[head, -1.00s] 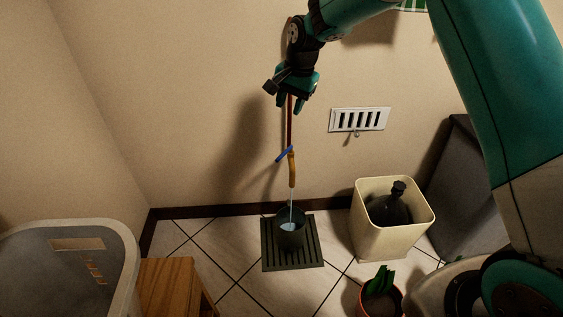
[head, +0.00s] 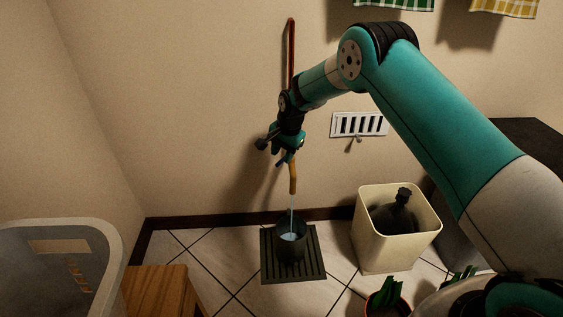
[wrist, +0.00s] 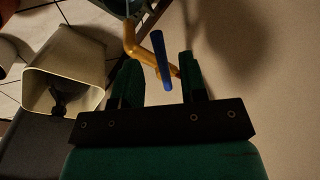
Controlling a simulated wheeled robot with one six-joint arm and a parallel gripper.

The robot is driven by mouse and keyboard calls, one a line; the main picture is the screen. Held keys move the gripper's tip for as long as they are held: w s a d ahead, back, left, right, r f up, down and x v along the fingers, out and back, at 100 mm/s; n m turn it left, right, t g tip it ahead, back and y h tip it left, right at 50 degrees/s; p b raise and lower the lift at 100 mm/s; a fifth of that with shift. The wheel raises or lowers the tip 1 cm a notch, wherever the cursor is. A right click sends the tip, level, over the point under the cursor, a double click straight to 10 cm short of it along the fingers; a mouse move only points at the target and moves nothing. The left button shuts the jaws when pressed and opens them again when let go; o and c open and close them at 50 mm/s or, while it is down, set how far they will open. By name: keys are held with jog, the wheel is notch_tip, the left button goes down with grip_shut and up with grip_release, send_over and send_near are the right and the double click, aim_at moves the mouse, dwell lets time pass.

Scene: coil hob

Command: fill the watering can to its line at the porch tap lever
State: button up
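The dark watering can (head: 290,248) stands on a slatted drain grate under the tap. Water runs from the brass tap spout (head: 293,180) into it, and pale water shows inside. Its fill line cannot be made out. The blue tap lever (wrist: 162,62) shows in the wrist view, in front of the brass pipe (wrist: 140,48). My gripper (wrist: 158,75) is open, with its fingers on either side of the lever's lower end; I cannot tell whether they touch it. In the head view my gripper (head: 285,152) is at the tap and hides the lever.
The dark grate (head: 268,273) lies on the tiled floor. A cream bin (head: 385,250) with a dark bottle in it stands to the right, below a wall vent (head: 359,124). A wooden stool (head: 158,290) and grey tub (head: 112,258) are at the left. A potted plant (head: 385,300) is in front.

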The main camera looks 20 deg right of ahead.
jog(key=shift+w+a+f, duration=0.15)
jog(key=shift+w+f, duration=0.05)
jog(key=shift+f, duration=0.9)
grip_shut()
